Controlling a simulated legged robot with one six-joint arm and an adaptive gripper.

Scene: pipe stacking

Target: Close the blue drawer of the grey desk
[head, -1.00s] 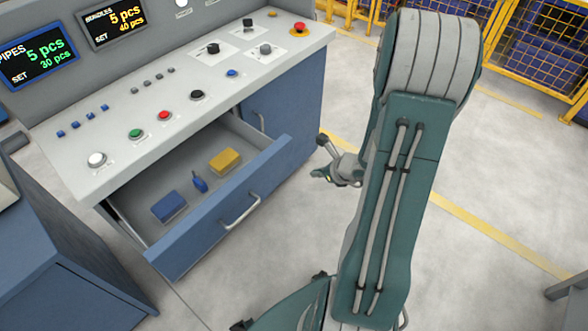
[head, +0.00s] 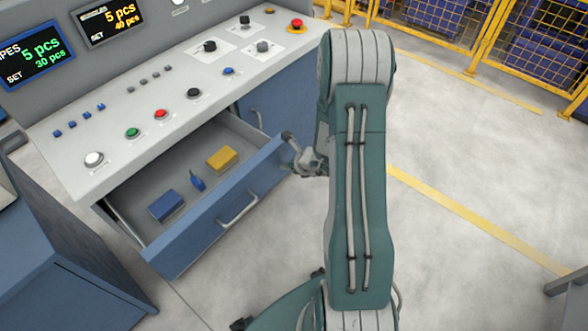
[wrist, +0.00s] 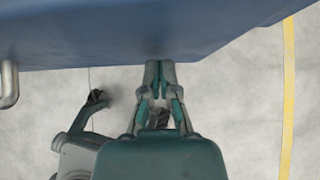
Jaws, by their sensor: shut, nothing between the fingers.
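The grey desk (head: 110,125) has its blue drawer (head: 190,248) pulled open. The drawer front carries a metal handle (head: 238,211), and the drawer's blue front also fills the top of the wrist view (wrist: 100,35). My gripper (head: 293,150) is at the right end of the drawer front, on its outer side. In the wrist view my gripper (wrist: 160,68) shows closed fingers with nothing in them, their tips at the lower edge of the blue panel. Whether they touch it I cannot tell. My arm hides part of the gripper in the head view.
Inside the drawer lie a yellow box (head: 222,158), a blue box (head: 166,205) and a small blue item (head: 197,181). A blue cabinet (head: 60,265) stands at the left. Yellow fencing (head: 500,50) is at the back right.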

